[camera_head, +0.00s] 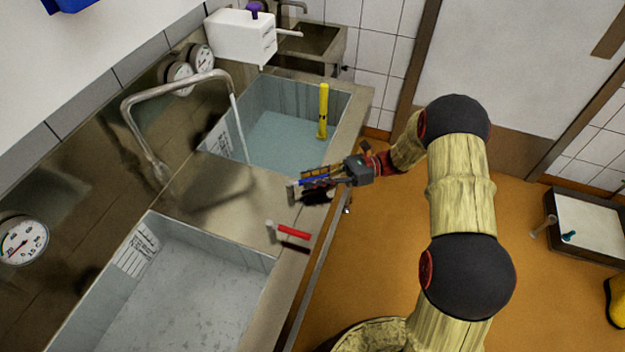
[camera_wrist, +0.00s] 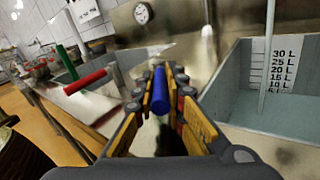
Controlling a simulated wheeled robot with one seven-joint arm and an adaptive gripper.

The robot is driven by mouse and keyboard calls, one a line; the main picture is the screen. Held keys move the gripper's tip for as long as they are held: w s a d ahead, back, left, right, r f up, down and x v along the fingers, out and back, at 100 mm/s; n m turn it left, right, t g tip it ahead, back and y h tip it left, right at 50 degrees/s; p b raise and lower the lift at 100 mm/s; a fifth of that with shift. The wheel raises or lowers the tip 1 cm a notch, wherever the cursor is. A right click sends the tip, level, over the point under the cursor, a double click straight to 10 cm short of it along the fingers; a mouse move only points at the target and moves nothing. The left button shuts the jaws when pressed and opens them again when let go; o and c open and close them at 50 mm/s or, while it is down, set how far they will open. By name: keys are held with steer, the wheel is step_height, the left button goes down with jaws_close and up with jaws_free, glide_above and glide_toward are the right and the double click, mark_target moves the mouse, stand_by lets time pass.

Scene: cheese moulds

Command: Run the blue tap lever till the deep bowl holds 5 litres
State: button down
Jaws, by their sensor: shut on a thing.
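My gripper (camera_head: 318,175) is shut on the blue tap lever (camera_head: 312,182) on the ledge between the two basins. In the wrist view the blue lever (camera_wrist: 159,92) lies between the two fingers. A thin stream of water falls from the bent metal spout (camera_head: 180,79) into the far basin, the deep bowl (camera_head: 288,97). Pale water (camera_head: 270,142) covers its floor. In the wrist view this basin (camera_wrist: 232,66) stands at the right, with a litre scale (camera_wrist: 284,70) on its wall. The water line is near the scale's lowest marks; the exact reading is too blurred to tell.
A red lever (camera_head: 293,231) sits on the same ledge, nearer the near basin (camera_head: 240,255). A yellow upright object (camera_head: 323,110) stands in the far basin. A white box with a purple knob (camera_head: 240,36) is beyond it. Round gauges hang on the wall. The orange floor at right has free room.

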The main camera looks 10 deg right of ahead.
stand_by(0.3)
steer(key=c, duration=1.8)
jaws_free()
steer(key=shift+c, duration=0.2)
steer(key=shift+o, duration=0.2)
steer(key=w+d, duration=0.2)
steer(key=d, duration=1)
